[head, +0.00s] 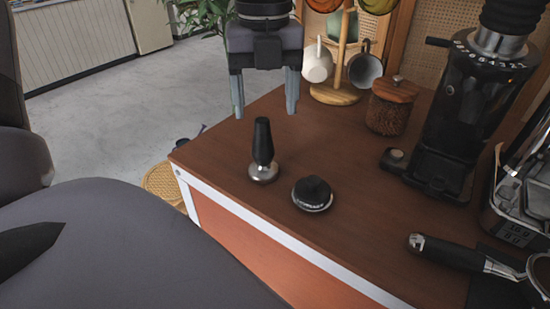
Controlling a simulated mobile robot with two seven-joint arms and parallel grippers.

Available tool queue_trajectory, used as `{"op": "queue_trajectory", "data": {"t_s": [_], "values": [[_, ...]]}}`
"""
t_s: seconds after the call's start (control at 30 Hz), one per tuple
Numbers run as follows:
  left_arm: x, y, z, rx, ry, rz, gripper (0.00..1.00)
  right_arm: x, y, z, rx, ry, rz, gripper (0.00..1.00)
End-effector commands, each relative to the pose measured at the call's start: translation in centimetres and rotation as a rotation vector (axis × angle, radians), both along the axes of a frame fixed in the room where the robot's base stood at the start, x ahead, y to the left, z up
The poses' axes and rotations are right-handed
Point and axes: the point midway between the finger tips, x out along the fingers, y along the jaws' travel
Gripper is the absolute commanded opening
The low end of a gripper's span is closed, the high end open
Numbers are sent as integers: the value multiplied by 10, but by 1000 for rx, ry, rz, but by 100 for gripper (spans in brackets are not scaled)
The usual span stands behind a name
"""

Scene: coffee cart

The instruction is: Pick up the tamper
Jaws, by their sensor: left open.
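The tamper (263,148) stands upright on the wooden cart top near its left front corner, with a black handle and a round silver base. My left gripper (265,108) points down above the tamper. Its two fingers are apart and nothing is between them. In this view the fingertips appear a little higher than the handle's top; I cannot tell the exact gap in depth. My right gripper is not in view.
A round black puck-shaped tool (312,194) lies just right of the tamper. A jar (391,105), a mug stand (336,95), a grinder (470,115) and a portafilter (460,254) stand or lie farther right and back. The cart's white edge (270,238) is close in front.

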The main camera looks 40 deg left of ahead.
Motion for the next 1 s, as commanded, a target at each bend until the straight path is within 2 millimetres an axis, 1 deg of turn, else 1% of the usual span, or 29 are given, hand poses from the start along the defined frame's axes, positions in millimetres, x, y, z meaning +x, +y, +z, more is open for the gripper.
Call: {"op": "queue_trajectory", "data": {"t_s": [0.03, 0.13, 0.27, 0.4, 0.5, 0.6, 0.8, 0.83, 0.87, 0.9, 0.97, 1.0], "values": [[0, 0, -6, -1, 2, -1, 71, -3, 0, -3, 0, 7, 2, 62], [-1, 0, -16, -2, 5, -2, 71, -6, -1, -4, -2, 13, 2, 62], [-2, 2, -30, -3, 5, -2, 71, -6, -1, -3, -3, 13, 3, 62], [-4, 5, -52, -5, 5, -1, 71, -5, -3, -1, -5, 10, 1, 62], [-3, 5, -64, -3, 3, 0, 71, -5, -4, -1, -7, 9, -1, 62], [-3, 5, -70, -3, 1, 1, 71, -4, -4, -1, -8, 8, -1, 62], [-3, 5, -70, -2, -1, 1, 71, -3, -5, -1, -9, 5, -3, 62], [-3, 5, -70, -2, -1, 1, 68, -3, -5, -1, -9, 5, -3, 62], [-3, 5, -70, -2, -1, 1, 58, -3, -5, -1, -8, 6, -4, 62], [-3, 5, -70, -3, 0, 1, 45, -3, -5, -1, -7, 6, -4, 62], [-3, 5, -70, -3, 0, 1, 25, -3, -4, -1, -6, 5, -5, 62], [-3, 5, -70, -3, 0, 1, 12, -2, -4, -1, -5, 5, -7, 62]]}}
